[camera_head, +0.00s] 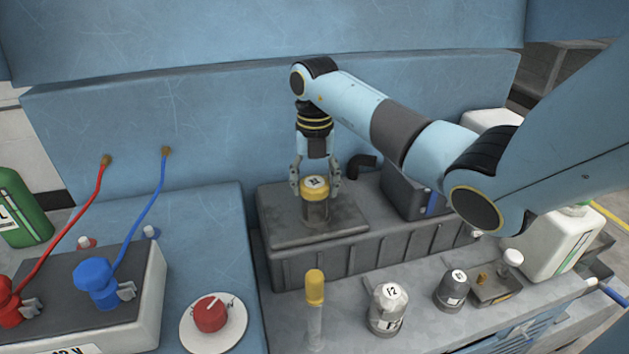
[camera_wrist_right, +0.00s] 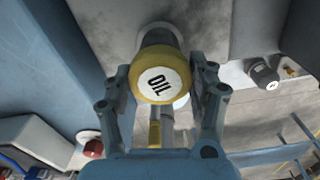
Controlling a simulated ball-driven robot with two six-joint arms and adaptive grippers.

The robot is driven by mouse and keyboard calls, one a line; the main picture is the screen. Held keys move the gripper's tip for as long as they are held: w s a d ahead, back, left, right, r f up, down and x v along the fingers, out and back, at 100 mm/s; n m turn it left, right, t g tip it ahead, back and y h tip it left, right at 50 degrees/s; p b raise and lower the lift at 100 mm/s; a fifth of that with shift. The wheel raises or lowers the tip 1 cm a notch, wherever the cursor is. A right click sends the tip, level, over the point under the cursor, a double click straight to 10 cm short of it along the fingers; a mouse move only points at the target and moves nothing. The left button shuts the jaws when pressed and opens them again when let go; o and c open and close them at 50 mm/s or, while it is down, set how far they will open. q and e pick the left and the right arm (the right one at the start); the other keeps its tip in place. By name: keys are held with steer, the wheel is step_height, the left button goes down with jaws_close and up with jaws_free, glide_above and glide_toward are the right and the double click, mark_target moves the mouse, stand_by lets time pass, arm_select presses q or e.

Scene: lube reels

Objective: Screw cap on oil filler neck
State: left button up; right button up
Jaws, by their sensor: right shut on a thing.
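The yellow oil cap (camera_head: 314,190) with a white label sits over the top of the dark filler neck (camera_head: 316,213) on the grey engine block (camera_head: 290,230). In the right wrist view the cap (camera_wrist_right: 160,86) faces the camera and its label reads OIL. The neck (camera_wrist_right: 157,34) shows behind it. My right gripper (camera_head: 316,186) comes from above, shut on the cap with one finger on each side; its fingers also show in the wrist view (camera_wrist_right: 161,82). The cap looks upright; I cannot tell how its thread sits. My left gripper is out of view.
A black bent pipe (camera_head: 362,163) and a dark box (camera_head: 412,192) stand right of the neck. A red knob (camera_head: 210,313) and battery (camera_head: 140,310) are left.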

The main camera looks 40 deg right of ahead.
steer(key=m+p, duration=0.1)
steer(key=m, duration=0.1)
steer(key=shift+r+m, duration=0.2)
steer(key=shift+m, duration=0.2)
steer(key=shift+f+m, duration=0.15)
steer(key=shift+m, duration=0.75)
steer(key=m+p, duration=0.2)
steer(key=m, duration=0.1)
steer(key=shift+m, duration=1.1)
steer(key=shift+p, duration=0.35)
